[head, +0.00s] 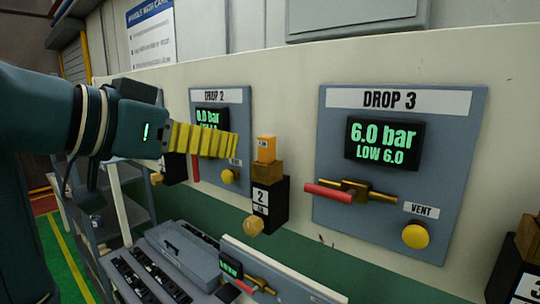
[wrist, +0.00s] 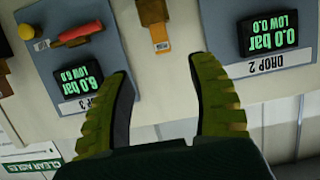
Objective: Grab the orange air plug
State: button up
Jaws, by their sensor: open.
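The orange air plug (head: 266,148) is a small block sitting upright on a brass fitting (head: 267,172), above a black block labelled 2 (head: 268,200). It stands between the DROP 2 and DROP 3 panels. My gripper (head: 232,146), with yellow ribbed fingers, is to the left of the plug in the head view, apart from it. In the wrist view my gripper (wrist: 162,70) is open with nothing between its fingers. There the plug (wrist: 160,38) shows beyond the fingertips, roughly in line with the gap between them.
The DROP 3 panel (head: 460,150) reads 6.0 bar, with a red-handled valve (head: 335,192) and yellow vent knob (head: 415,236). The DROP 2 panel (head: 240,97) reads 0.0 bar and is partly behind my fingers. Grey trays (head: 180,250) stand below. Another black block (head: 515,275) is at right.

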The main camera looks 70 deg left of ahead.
aim_at(263, 145)
jog(key=p+x, duration=0.2)
jog(key=x, duration=0.6)
jog(key=shift+w, duration=0.2)
jog(key=p+x, duration=0.2)
jog(key=x, duration=0.1)
jog(key=p+x, duration=0.1)
jog(key=x, duration=0.1)
jog(key=shift+a+r, duration=0.15)
jog(key=shift+r, duration=0.2)
jog(key=shift+w+f, duration=0.15)
jog(key=shift+f, duration=0.05)
grip_shut()
